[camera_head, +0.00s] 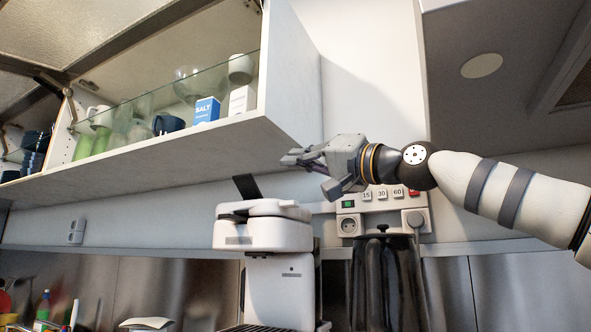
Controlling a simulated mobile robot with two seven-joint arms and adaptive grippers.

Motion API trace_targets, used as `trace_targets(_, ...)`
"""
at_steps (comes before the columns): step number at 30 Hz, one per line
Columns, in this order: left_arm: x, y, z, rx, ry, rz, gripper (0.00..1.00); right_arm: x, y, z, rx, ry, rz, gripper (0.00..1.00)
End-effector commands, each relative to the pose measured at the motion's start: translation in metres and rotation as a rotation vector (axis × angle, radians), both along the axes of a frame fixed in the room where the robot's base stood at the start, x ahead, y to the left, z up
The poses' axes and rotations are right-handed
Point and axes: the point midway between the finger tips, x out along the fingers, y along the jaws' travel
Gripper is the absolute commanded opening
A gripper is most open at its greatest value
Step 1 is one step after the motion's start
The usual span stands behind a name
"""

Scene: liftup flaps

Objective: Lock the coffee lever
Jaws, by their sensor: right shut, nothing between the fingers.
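A white coffee machine (278,285) stands on the counter at the lower middle of the head view. Its top part (262,232) has a rounded lid, and a dark lever (246,187) sticks up behind it, tilted to the left. My right gripper (291,158) comes in from the right, with its fingers together and empty. It is above and to the right of the lever, apart from it in the picture, just by the cabinet's lower right corner. My left gripper is not in view.
An open wall cabinet (170,148) hangs above, holding a blue salt box (206,110), mugs and glasses. A black kettle-like vessel (386,285) stands right of the machine, below a socket panel (383,203). Bottles (43,308) stand at the lower left.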

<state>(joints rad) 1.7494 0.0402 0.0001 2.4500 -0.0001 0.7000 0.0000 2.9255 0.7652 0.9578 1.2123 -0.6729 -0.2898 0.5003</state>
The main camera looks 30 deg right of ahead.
Motion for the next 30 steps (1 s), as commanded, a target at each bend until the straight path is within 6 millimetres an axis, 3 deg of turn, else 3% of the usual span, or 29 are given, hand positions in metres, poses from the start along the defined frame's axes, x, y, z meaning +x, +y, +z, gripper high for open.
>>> trace_targets(1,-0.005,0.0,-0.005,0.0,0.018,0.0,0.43,0.017,0.005,-0.007,0.0,0.013,0.0,0.0)
trace_targets(11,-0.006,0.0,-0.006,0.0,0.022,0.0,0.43,0.056,0.026,0.014,0.003,0.003,0.001,0.0)
trace_targets(21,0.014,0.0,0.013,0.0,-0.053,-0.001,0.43,0.035,0.042,-0.001,-0.001,-0.011,-0.002,0.0)
trace_targets(30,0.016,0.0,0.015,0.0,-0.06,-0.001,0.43,0.039,0.045,-0.016,0.001,0.0,-0.001,0.0)
